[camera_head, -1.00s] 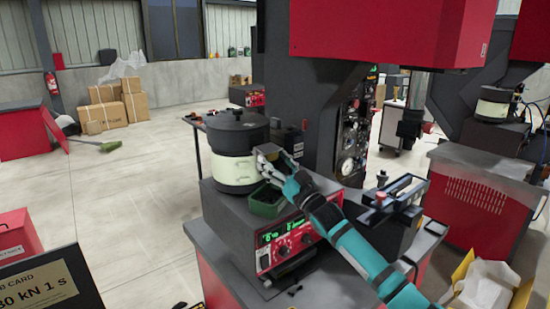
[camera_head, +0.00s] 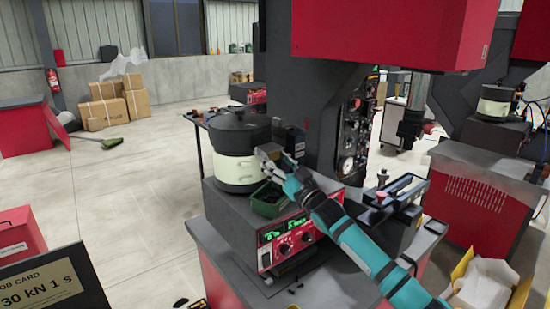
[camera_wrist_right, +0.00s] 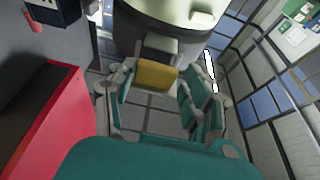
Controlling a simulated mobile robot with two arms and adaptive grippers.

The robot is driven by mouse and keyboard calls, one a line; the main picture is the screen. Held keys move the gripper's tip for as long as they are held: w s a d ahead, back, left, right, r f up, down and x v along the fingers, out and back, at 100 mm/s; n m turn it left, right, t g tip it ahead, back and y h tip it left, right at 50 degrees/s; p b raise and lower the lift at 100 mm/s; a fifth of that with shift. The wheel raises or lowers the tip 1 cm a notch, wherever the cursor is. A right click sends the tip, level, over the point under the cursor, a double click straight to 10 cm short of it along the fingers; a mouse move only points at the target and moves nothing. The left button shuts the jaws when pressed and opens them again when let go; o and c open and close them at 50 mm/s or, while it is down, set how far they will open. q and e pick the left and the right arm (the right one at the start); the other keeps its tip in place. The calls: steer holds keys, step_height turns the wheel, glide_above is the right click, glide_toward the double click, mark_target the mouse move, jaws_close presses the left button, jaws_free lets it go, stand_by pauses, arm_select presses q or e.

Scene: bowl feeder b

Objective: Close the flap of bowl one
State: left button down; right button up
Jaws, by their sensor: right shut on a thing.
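Bowl one (camera_head: 236,171) is a cream drum with a dark top, standing on a feeder base with green displays. My right gripper (camera_head: 268,153) is at the right side of the bowl, close to its wall. In the right wrist view the cream bowl (camera_wrist_right: 170,12) is at the top, and a yellow piece (camera_wrist_right: 156,77) lies between the fingers of the right gripper (camera_wrist_right: 160,85). The gripper is shut on this piece, which appears to be the flap; its joint with the bowl is not clear. My left gripper is not in view.
A green tray (camera_head: 268,199) sits on the feeder base (camera_head: 240,222) just below the gripper. A dark machine column (camera_head: 305,110) stands close behind. A black fixture (camera_head: 393,200) is to the right. A second bowl (camera_head: 494,104) stands at the far right.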

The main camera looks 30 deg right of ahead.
mark_target(275, 150)
steer(key=r+g+p, duration=0.1)
steer(key=p, duration=0.2)
steer(key=r+g+p, duration=0.1)
steer(key=g+p, duration=0.1)
steer(key=p, duration=0.1)
steer(key=r+g+p, duration=0.1)
steer(key=p, duration=0.2)
steer(key=shift+w+d+r+g+h+p, duration=0.2)
steer(key=shift+d+r+g+h+p, duration=0.1)
steer(key=shift+r+h+p, duration=0.1)
steer(key=shift+w+r+g, duration=0.1)
steer(key=shift+r+g, duration=0.05)
steer(key=shift+g, duration=0.25)
steer(key=shift+w+r+g+p, duration=0.25)
steer(key=shift+g+p, duration=0.15)
steer(key=shift+g, duration=0.5)
steer(key=g, duration=0.1)
steer(key=w+r+g, duration=0.1)
steer(key=g, duration=0.2)
steer(key=shift+w+a+r+g, duration=0.2)
steer(key=shift+w+g, duration=0.1)
steer(key=shift+w+r+g+h, duration=0.2)
steer(key=shift+w+g, duration=0.35)
steer(key=shift+g, duration=0.65)
steer(key=shift+w+r+g+h, duration=0.2)
steer(key=shift+w+g, duration=0.3)
steer(key=shift+g, duration=0.7)
steer(key=shift+w, duration=0.1)
